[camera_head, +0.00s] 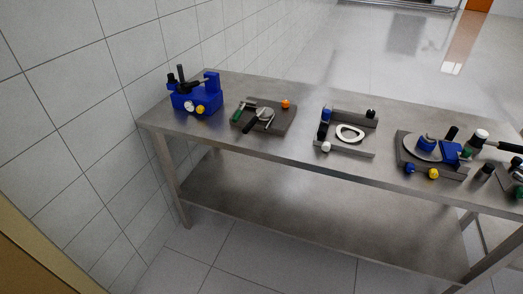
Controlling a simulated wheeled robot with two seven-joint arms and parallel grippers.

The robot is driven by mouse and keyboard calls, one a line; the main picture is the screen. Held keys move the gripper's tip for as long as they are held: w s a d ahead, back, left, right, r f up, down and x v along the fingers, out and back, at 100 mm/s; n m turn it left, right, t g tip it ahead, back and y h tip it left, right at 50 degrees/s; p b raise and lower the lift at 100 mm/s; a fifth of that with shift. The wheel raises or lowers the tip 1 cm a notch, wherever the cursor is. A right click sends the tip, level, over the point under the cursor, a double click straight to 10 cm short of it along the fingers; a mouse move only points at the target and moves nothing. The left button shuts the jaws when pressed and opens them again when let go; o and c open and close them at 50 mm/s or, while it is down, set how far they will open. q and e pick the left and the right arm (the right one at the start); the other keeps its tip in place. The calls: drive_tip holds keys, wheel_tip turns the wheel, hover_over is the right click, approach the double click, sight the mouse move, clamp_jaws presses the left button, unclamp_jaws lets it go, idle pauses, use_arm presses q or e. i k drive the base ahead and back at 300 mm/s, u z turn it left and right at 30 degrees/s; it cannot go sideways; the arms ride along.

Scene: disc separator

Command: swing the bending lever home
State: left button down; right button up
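Several small devices stand in a row on a steel table (300,142). I cannot tell for sure which one carries the bending lever. One dark plate (278,124) holds a round metal part (264,114) with a black-handled lever (252,125) pointing to the front left. A green grip (238,114) and an orange ball knob (286,103) are on the same plate. At the far right a long black-handled lever (500,146) with a pale round end reaches out of the picture. Neither of my grippers shows in this view.
A blue device (196,95) with black, white and yellow knobs stands at the table's left end. A dark fixture with a white ring (350,133) is mid-table. A disc device (423,147) with blue blocks is right. The lower shelf (300,220) is bare. A tiled wall (70,110) is left.

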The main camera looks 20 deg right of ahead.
sight(254, 120)
drive_tip(key=z, duration=1.15)
drive_tip(key=k, duration=0.15)
drive_tip(key=u, duration=1.9)
drive_tip(key=i, duration=0.95)
drive_tip(key=z, duration=0.35)
